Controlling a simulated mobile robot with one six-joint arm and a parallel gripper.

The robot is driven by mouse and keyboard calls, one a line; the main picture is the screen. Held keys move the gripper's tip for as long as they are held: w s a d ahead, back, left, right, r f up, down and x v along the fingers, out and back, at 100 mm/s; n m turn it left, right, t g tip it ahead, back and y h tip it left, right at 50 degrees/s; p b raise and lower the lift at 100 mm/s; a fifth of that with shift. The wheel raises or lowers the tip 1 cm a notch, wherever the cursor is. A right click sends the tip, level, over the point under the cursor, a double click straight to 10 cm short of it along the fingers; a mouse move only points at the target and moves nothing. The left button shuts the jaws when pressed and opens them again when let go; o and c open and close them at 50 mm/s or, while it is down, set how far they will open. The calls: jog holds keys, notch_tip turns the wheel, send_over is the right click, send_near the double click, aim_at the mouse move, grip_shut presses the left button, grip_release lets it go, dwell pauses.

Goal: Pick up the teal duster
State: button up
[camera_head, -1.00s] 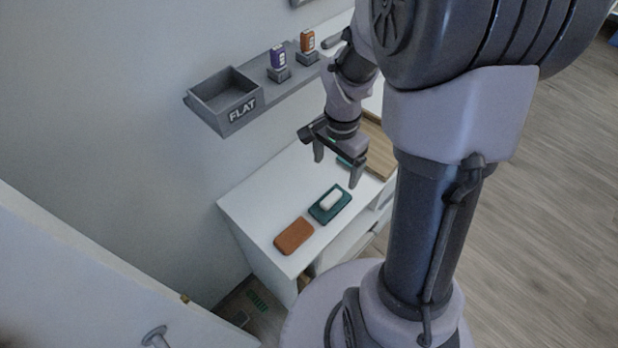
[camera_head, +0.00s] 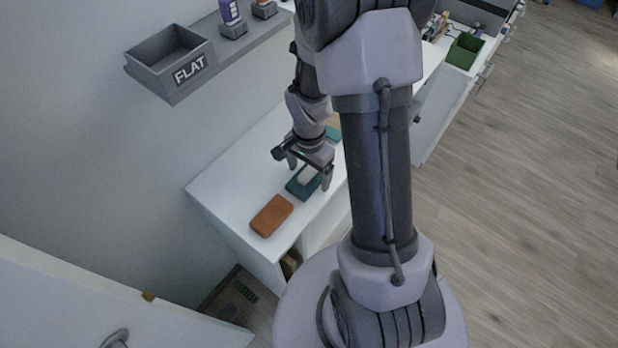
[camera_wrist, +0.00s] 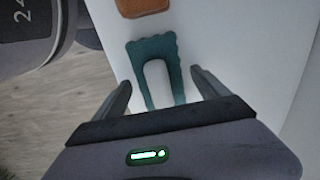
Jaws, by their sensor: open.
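The teal duster (camera_head: 293,186) lies on the white desk, a flat teal piece with a pale raised middle. In the wrist view the teal duster (camera_wrist: 151,46) has a wavy far edge, and its near part lies between my fingers. My gripper (camera_head: 311,177) is open and hangs over the duster, pointing down. In the wrist view the fingers of my gripper (camera_wrist: 160,79) are apart, one on each side of it, with nothing held. I cannot tell the exact height of the fingertips above the desk.
A brown-orange block (camera_head: 271,215) lies beside the duster on the white desk (camera_head: 226,187). Another teal item (camera_head: 332,133) lies farther back, partly hidden. A grey wall tray marked FLAT (camera_head: 166,62) and a purple bottle (camera_head: 229,12) are above the desk.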

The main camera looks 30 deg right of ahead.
aim_at(309, 169)
jog(key=c, duration=1.5)
jog(key=shift+r, duration=0.3)
notch_tip(309, 169, up, 3)
jog(key=shift+r+p, duration=0.2)
jog(key=shift+p, duration=0.95)
jog(key=s+d+p, duration=0.1)
jog(key=d, duration=0.4)
jog(key=s+d+p, duration=0.1)
jog(key=s+d, duration=0.1)
jog(key=d, duration=0.3)
jog(key=s+d+r+p, duration=0.1)
jog(key=s+d, duration=0.1)
jog(key=d, duration=0.3)
jog(key=shift+s, duration=0.25)
